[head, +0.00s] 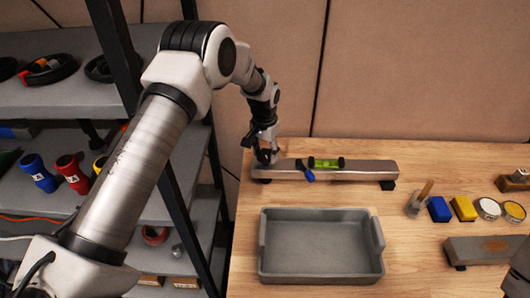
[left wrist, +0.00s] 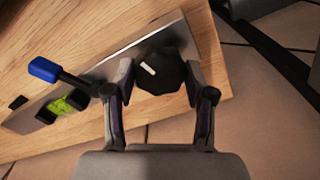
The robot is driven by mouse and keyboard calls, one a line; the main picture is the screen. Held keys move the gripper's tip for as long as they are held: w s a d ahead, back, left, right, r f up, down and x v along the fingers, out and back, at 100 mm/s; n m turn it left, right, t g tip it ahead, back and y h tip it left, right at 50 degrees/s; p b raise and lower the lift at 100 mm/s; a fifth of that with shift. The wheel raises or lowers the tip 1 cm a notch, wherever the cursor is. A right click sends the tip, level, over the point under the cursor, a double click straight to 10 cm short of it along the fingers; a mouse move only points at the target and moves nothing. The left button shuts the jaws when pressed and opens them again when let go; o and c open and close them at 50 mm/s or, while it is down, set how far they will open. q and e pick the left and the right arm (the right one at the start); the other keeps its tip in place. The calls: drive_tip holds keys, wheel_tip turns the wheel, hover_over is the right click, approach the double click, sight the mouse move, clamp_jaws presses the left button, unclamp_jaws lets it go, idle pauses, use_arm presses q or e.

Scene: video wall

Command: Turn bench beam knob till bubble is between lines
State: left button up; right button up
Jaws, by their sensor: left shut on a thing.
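The grey bench beam (head: 365,171) lies along the back of the wooden bench; it also shows in the left wrist view (left wrist: 120,66). A green bubble level (head: 326,163) with black ends sits on the beam; it also shows in the left wrist view (left wrist: 66,104). The bubble and lines are too small to read. A blue-tipped lever (head: 308,175) sticks out beside the level. My left gripper (head: 266,157) is at the beam's left end, shut on the black knob (left wrist: 160,74), which bears a white mark. In the head view the gripper hides the knob.
A grey open tray (head: 320,279) stands empty in front of the beam. Blue (head: 438,209) and yellow (head: 464,208) blocks and round tins (head: 487,208) stand at the right. A dark-framed shelf (head: 182,215) with cups is at the left, close to my left arm.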

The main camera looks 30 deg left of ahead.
sight(265, 154)
use_arm(q)
drive_tip(key=shift+s+f+m, duration=0.2)
drive_tip(key=shift+f+m, duration=0.05)
drive_tip(key=shift+m, duration=0.85)
drive_tip(key=o, duration=1.2)
drive_tip(key=shift+c, duration=0.2)
drive_tip(key=shift+w, duration=0.2)
wheel_tip(265, 154, up, 12)
